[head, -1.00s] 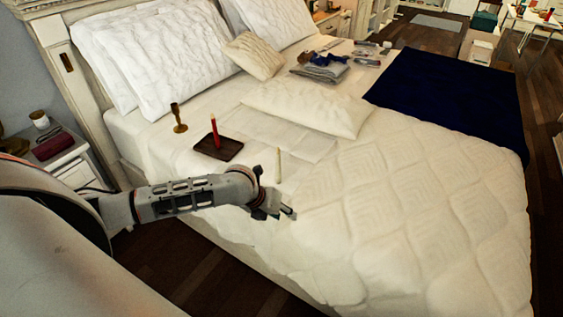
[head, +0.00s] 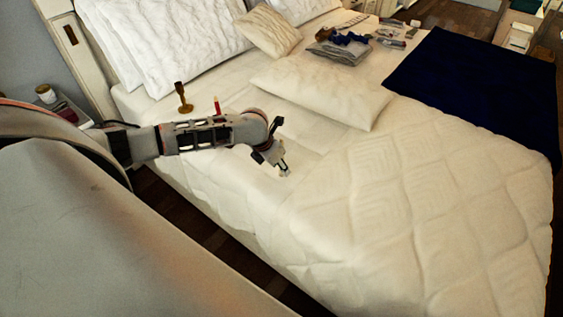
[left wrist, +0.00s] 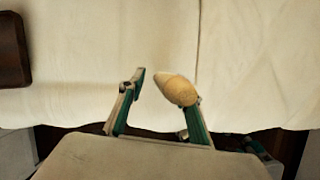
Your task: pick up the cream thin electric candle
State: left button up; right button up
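The cream candle (left wrist: 176,90) shows in the left wrist view as a pale rounded, pointed shape. It covers the tip of the right-hand finger; whether it touches that finger I cannot tell. My left gripper (left wrist: 157,88) has its two fingers apart, with a gap between the left-hand finger and the candle. In the head view my left gripper (head: 285,170) is low over the bed's near side, and I cannot make out the cream candle there. My right gripper is out of view.
A brass candlestick (head: 183,100) stands nearby. A white pillow (head: 320,92) lies beyond. The quilted bedspread (head: 410,220) to the right is clear.

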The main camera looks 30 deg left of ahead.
pick_arm(q)
jog(key=shift+x, duration=1.1)
grip_shut()
